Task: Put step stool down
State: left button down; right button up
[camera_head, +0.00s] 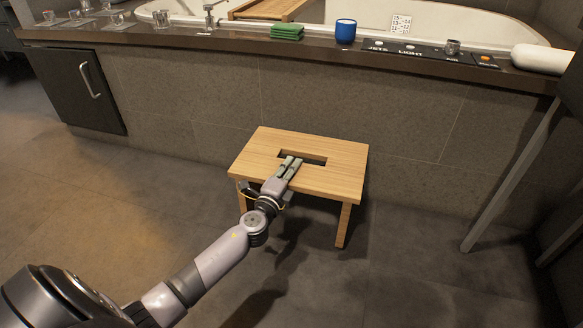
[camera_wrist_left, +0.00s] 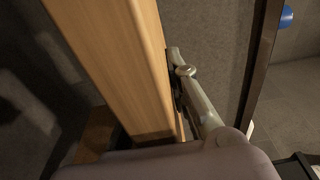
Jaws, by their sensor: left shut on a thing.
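The step stool (camera_head: 325,180) is light wood with a flat top, a handle slot in the top and straight legs. It is upright in front of the tiled tub wall. Shadows lie under it, and I cannot tell whether its legs touch the floor. My left gripper (camera_head: 291,163) reaches the slot and is shut on the near strip of the stool top. In the left wrist view the wooden stool (camera_wrist_left: 112,60) fills the left side, with one gripper finger (camera_wrist_left: 188,85) along its edge. My right gripper is not in view.
A tub ledge (camera_head: 220,43) runs behind the stool, with a green cloth stack (camera_head: 287,32), a blue cup (camera_head: 345,30) and a white rolled towel (camera_head: 541,59) on it. A dark cabinet door (camera_head: 78,88) is at left. The floor (camera_head: 110,215) is clear left of the stool.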

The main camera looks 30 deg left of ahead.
pick_arm(q)
notch_tip(320, 180, down, 7)
jog(key=b, duration=0.5)
jog(key=shift+f, duration=0.1)
jog(key=c, duration=1.9)
grip_release()
jog(key=shift+f, duration=0.3)
jog(key=o, duration=0.4)
jog(key=shift+r, duration=0.1)
jog(key=shift+c, duration=0.2)
jog(key=shift+s, duration=0.15)
jog(key=s+d, duration=0.1)
jog(key=s, duration=1)
jog(key=shift+s+d, duration=0.25)
jog(key=shift+s, duration=0.1)
